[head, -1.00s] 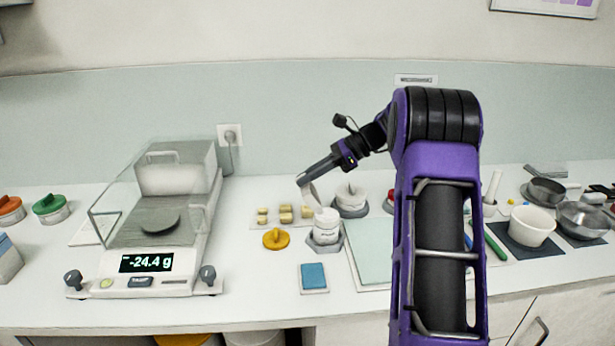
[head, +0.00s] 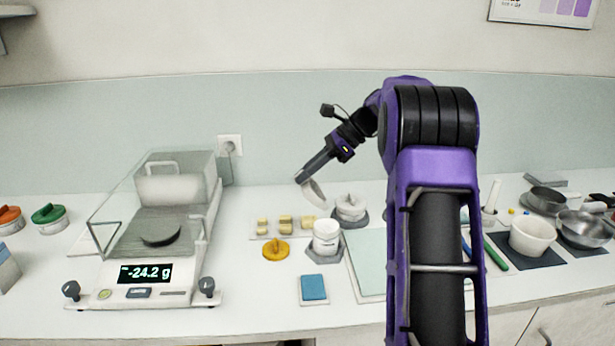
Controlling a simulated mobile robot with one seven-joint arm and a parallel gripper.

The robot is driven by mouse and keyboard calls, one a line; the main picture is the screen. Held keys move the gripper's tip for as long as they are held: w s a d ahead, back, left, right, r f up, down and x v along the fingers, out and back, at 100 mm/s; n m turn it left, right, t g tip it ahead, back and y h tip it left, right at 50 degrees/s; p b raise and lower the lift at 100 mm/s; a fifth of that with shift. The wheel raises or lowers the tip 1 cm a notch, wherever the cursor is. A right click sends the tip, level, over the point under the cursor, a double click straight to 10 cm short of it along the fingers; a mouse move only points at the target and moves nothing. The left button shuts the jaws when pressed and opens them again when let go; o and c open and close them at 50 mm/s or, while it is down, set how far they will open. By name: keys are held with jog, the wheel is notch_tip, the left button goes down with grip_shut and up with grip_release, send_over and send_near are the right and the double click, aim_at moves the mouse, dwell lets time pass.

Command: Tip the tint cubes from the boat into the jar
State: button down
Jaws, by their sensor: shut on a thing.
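My gripper (head: 301,177) is shut on the boat (head: 314,191), a small pale dish. It holds the boat steeply tilted in the air, above and a little behind the jar. The jar (head: 326,238) is white, stands upright without a lid on a grey hexagonal mat, and is apart from the boat. I cannot make out any tint cubes in the boat or the jar at this size. A yellow lid (head: 276,250) with a knob lies on the counter left of the jar.
A balance (head: 150,258) with a glass shield reads -24.2 g at left. Pale yellowish blocks (head: 285,222) sit behind the yellow lid. A lidded white jar (head: 350,207) stands behind right. A blue pad (head: 313,288) lies in front. A white bowl (head: 532,230) stands at right.

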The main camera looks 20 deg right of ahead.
jog(key=r+h, duration=0.1)
jog(key=h, duration=0.1)
jog(key=a+r+h, duration=0.1)
jog(key=h, duration=0.1)
jog(key=a+r+g+h, duration=0.1)
jog(key=h, duration=0.1)
jog(key=shift+w+a+h, duration=0.15)
jog(key=shift+w+h, duration=0.1)
jog(key=shift+h, duration=0.15)
jog(key=h, duration=0.1)
jog(key=r+h, duration=0.1)
jog(key=shift+a+r+g+h, duration=0.1)
jog(key=shift+a+g+h, duration=0.05)
jog(key=shift+g+h, duration=0.2)
